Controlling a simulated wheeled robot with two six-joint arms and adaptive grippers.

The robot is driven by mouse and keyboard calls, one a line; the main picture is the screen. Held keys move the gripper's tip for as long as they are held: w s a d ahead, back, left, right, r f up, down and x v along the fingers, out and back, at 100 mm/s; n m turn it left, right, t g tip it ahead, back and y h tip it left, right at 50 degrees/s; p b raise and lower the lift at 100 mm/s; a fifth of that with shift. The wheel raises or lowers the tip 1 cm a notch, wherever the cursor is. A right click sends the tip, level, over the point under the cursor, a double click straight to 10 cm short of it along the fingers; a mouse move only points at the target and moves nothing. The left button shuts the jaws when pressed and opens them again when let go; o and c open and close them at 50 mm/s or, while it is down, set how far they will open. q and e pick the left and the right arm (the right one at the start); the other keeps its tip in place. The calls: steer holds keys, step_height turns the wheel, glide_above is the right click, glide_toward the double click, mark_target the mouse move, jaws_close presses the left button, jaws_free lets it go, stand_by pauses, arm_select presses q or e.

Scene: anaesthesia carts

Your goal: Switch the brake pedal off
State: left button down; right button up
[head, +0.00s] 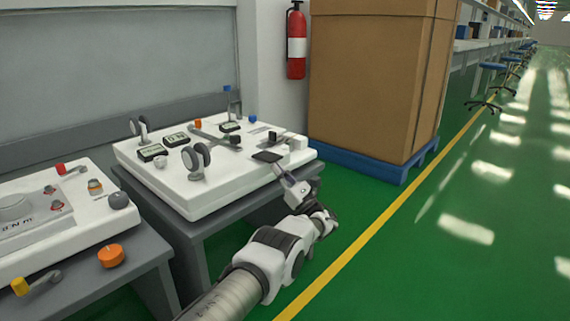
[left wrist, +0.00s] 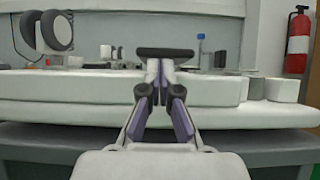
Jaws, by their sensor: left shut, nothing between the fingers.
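A white panel unit (head: 215,190) stands on a grey table and carries several controls. A flat black pad (head: 267,156), which looks like the brake pedal, is at its front right edge. In the left wrist view the dark pad (left wrist: 178,52) shows almost edge-on, just above and beyond my fingertips. My left gripper (head: 279,170) is shut and empty, at the unit's front edge just below the pad. Its closed fingers also show in the left wrist view (left wrist: 160,68). I cannot tell whether the fingertips touch the pad. My right gripper is in neither view.
Two round grey discs (head: 197,156) and a lever (head: 215,136) stand on the unit. Small white blocks (head: 297,143) sit right of the pad. A second panel (head: 75,215) is at the left. A large cardboard box (head: 375,85) stands behind right.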

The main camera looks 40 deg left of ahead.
arm_select(q)
step_height(320, 180, up, 2)
steer(key=h+p, duration=0.2)
steer(key=p, duration=0.1)
steer(key=shift+d+r+p, duration=0.1)
steer(key=shift+p, duration=0.3)
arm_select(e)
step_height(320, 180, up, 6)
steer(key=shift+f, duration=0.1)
arm_select(q)
steer(key=shift+r, duration=0.15)
